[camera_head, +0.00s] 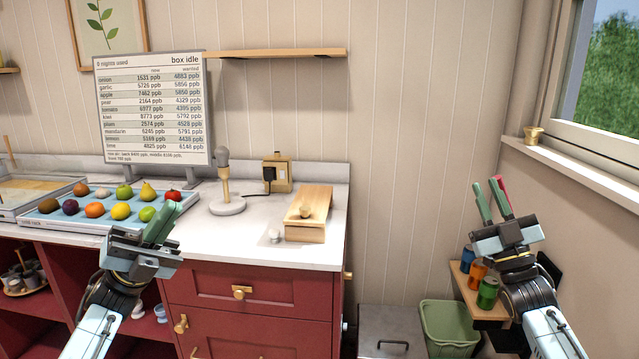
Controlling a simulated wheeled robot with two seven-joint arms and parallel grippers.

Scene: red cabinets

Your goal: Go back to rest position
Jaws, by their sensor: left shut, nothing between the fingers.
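My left gripper (160,222) is at the left of the head view, in front of the counter's front edge. My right gripper (493,199) is raised at the right, in front of the bare wall and above the small can shelf. Its green fingers point up and stand apart. A small red piece shows just behind the right-hand finger; I cannot tell what it is.
The counter (240,238) holds a blue produce tray (70,222), a microphone-like stand (225,195) and a wooden box (310,215). Red drawers (250,290) lie below. A can shelf (462,283), green bin (447,325) and grey chest (390,325) stand right.

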